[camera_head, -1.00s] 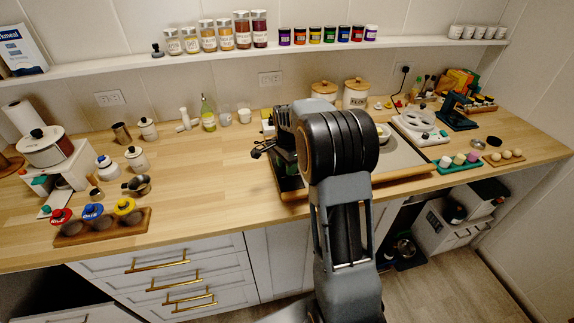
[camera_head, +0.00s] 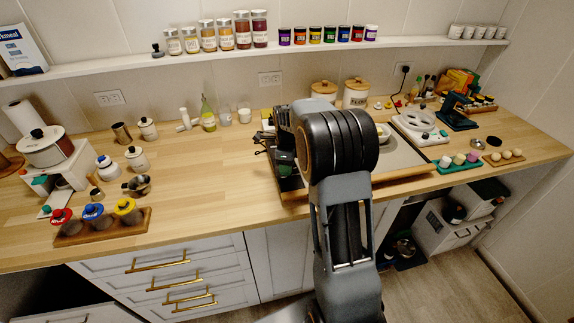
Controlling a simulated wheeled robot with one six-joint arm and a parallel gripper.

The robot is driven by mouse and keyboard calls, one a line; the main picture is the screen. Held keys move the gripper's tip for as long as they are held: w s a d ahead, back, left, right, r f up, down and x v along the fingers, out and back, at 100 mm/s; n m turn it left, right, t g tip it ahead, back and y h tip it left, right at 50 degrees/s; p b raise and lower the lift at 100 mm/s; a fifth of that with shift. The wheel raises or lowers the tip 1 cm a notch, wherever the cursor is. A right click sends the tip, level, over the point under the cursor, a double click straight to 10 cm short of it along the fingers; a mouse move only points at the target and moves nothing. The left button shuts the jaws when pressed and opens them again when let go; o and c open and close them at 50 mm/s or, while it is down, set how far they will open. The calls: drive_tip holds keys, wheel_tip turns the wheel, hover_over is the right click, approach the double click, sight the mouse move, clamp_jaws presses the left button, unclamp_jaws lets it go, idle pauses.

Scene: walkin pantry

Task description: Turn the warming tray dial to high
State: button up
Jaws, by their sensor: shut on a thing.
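My gripper (camera_head: 268,145) shows left of my dark wrist, low over a black flat-topped unit with a wooden front edge (camera_head: 294,194) on the counter. This unit looks like the warming tray, but my arm covers most of it. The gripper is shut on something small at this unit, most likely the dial. The dial itself, its markings and its setting are hidden by the gripper and wrist.
The wooden counter (camera_head: 205,185) is clear left of my gripper. A rack with three colour-lidded jars (camera_head: 100,224) stands at the front left. A grey board (camera_head: 400,155) and a white appliance (camera_head: 417,122) lie to the right.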

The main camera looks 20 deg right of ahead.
drive_tip(key=shift+m, duration=0.6)
drive_tip(key=o, duration=0.9)
drive_tip(key=shift+o, duration=0.2)
drive_tip(key=shift+r, duration=0.1)
wheel_tip(320, 180, up, 14)
idle(0.5)
